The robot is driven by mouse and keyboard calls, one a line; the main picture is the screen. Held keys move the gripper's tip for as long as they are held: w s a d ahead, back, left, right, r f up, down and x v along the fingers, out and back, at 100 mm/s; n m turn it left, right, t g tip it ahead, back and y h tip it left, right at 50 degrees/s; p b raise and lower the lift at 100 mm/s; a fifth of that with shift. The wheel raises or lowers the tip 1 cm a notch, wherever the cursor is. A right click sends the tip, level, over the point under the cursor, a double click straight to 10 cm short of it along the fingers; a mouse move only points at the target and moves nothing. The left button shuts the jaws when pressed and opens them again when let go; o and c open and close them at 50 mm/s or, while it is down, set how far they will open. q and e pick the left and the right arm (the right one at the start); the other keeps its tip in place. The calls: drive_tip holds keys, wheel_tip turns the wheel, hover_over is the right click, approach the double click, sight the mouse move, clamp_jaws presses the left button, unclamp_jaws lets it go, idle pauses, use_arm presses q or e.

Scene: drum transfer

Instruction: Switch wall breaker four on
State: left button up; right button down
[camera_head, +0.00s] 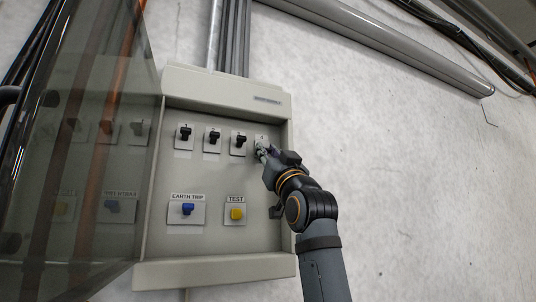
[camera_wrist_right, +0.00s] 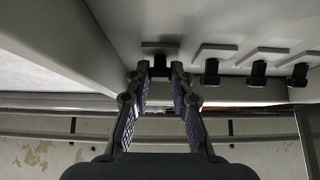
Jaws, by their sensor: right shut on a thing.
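The wall panel (camera_head: 215,95) is an open grey box with a row of black breaker levers. Breaker four is the rightmost; its pale plate (camera_head: 262,139) shows just above my fingers, and its lever is hidden in the head view. My right gripper (camera_head: 264,152) reaches it from the lower right. In the right wrist view, the black lever (camera_wrist_right: 160,66) stands between the fingertips of my right gripper (camera_wrist_right: 161,74), which are shut on it. Whether this lever is on or off I cannot tell. My left gripper is not in view.
Three other breaker levers, one (camera_head: 239,141) closest, stand left of breaker four. Below are a blue earth trip switch (camera_head: 187,208) and a yellow test button (camera_head: 237,213). The tinted door (camera_head: 85,150) stands open at left. The box's right wall (camera_head: 289,135) is close to my gripper.

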drive_tip(key=shift+s+r+g+h, duration=0.1)
drive_tip(key=shift+r+g+h, duration=0.2)
drive_tip(key=shift+g, duration=0.65)
drive_tip(key=shift+r+g+h, duration=0.3)
drive_tip(key=shift+g, duration=0.7)
drive_tip(key=shift+s+r+g+h, duration=0.1)
drive_tip(key=shift+r+g+h, duration=0.2)
drive_tip(key=shift+g, duration=0.65)
drive_tip(key=c, duration=1.2)
unclamp_jaws()
drive_tip(key=shift+o, duration=0.2)
drive_tip(key=shift+r, duration=0.1)
drive_tip(key=v, duration=1.2)
drive_tip(key=shift+w, duration=0.1)
